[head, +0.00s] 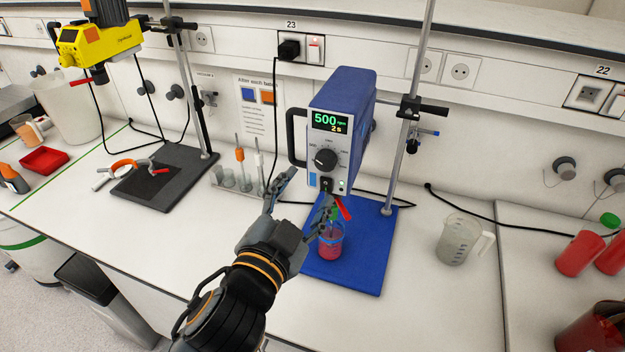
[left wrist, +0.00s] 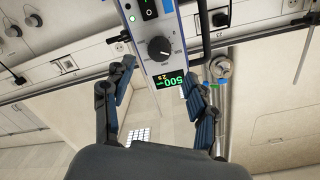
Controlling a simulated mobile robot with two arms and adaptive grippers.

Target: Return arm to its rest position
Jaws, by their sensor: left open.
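My left gripper (head: 304,192) is open and empty, with its fingers pointing up at the lower front of the blue stirrer (head: 340,100). The stirrer's display reads 500 rpm and 2 s. In the left wrist view the stirrer's front (left wrist: 158,50), with its knob and switches, shows between the spread fingers (left wrist: 160,85). I cannot tell whether a finger touches it. A beaker of red liquid (head: 330,243) stands on the blue base plate (head: 350,272) below the stirrer, just right of my gripper and partly hidden by it. My right gripper is out of view.
A metal stand rod (head: 400,150) rises behind the stirrer. A clear jug (head: 459,240) stands right of the blue plate. A black plate (head: 165,178) with a stand and glassware in a rack (head: 238,180) are to the left.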

